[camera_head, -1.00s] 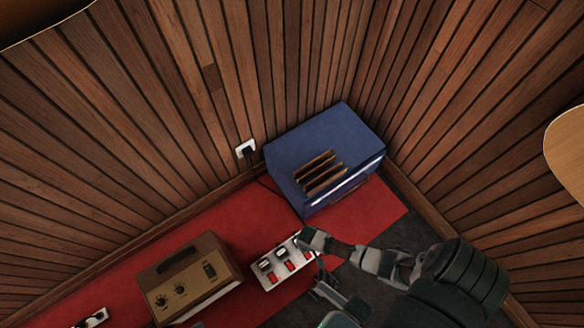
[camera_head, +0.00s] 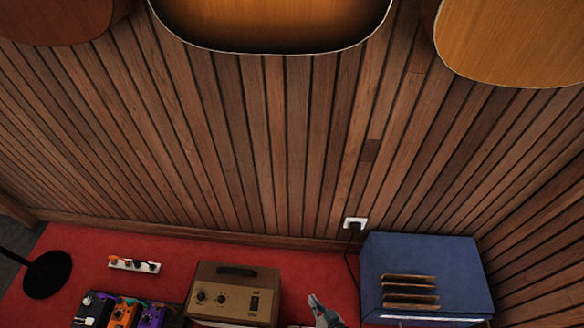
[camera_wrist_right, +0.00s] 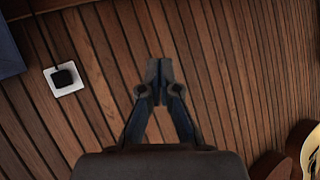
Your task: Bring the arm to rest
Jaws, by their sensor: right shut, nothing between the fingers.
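My right gripper (camera_head: 318,303) shows at the bottom of the head view, between the brown amplifier (camera_head: 238,290) and the blue box-shaped unit (camera_head: 420,270). Only its tip end shows there; the rest of the arm is below the frame. In the right wrist view the same gripper (camera_wrist_right: 158,75) has its two fingers together with nothing between them, in front of the wood-panelled wall. My left gripper is not in view.
A wall outlet (camera_head: 355,223) with a black plug sits left of the blue unit. A red mat (camera_head: 190,258) holds a small power strip (camera_head: 134,265) and several pedals (camera_head: 122,314). A round black base (camera_head: 47,274) stands at left. Guitar bodies (camera_head: 270,22) hang above.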

